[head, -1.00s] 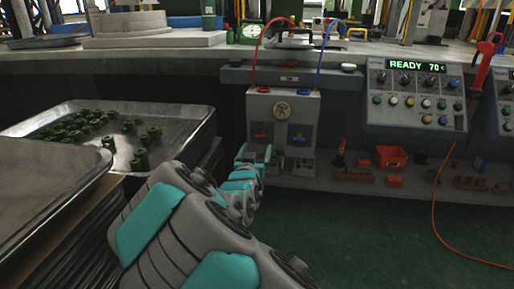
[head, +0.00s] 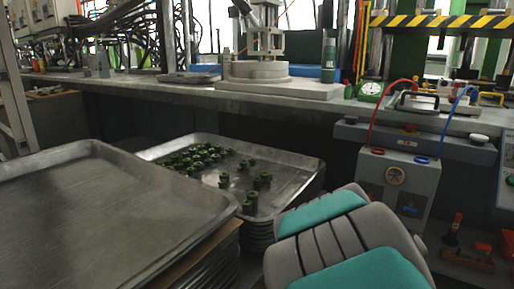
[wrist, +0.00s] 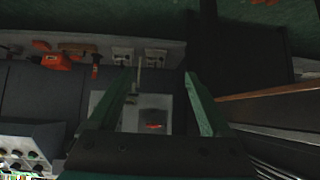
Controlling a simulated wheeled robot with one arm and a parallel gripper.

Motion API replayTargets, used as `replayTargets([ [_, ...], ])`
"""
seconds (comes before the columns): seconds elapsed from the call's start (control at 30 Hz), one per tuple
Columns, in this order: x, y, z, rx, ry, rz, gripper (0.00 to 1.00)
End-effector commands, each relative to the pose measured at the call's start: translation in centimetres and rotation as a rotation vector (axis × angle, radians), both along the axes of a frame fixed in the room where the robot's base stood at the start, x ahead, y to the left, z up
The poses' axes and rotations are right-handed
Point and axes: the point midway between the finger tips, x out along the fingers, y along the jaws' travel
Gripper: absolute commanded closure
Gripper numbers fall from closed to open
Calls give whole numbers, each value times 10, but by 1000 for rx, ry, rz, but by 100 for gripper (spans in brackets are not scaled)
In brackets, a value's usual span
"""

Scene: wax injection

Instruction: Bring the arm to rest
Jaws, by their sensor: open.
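My arm (head: 340,240) shows in the head view as grey and teal links at the lower right, in front of the grey machine box. My gripper (wrist: 158,85) is seen only in the wrist view, with its two green fingers spread apart. Nothing is between the fingertips close up. The grey box (wrist: 145,112) with a red mark and the pale fittings on the lower ledge lie beyond the fingers. In the head view the gripper itself is hidden or out of frame.
A metal tray (head: 300,160) with several dark green wax pieces (head: 195,156) stands left of my arm. An empty tray (head: 90,205) is nearer at the left. The workbench (head: 130,86) runs behind. The grey box (head: 412,175) carries red and blue hoses.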

Motion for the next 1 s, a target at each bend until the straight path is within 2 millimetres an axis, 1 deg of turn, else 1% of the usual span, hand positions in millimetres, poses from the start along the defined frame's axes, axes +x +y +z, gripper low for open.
replayTargets([
  [0.03,-18,12,5,45,62,18,18],
  [0.17,-75,42,1,145,263,76,18],
  [0.2,-95,50,2,171,326,96,18],
  [0.27,-126,62,6,204,419,129,18],
  [0.3,-147,69,9,224,481,150,18],
  [0.37,-181,79,14,252,578,181,18],
  [0.4,-203,84,20,264,637,201,18],
  [0.47,-239,91,30,280,729,243,18],
  [0.5,-260,95,35,281,776,284,18],
  [0.6,-300,103,48,274,859,377,18],
  [0.7,-331,105,57,264,919,447,18],
  [0.8,-350,106,62,256,963,490,18],
  [0.9,-358,105,64,249,978,508,18],
  [1.0,-359,105,64,248,982,512,18],
])
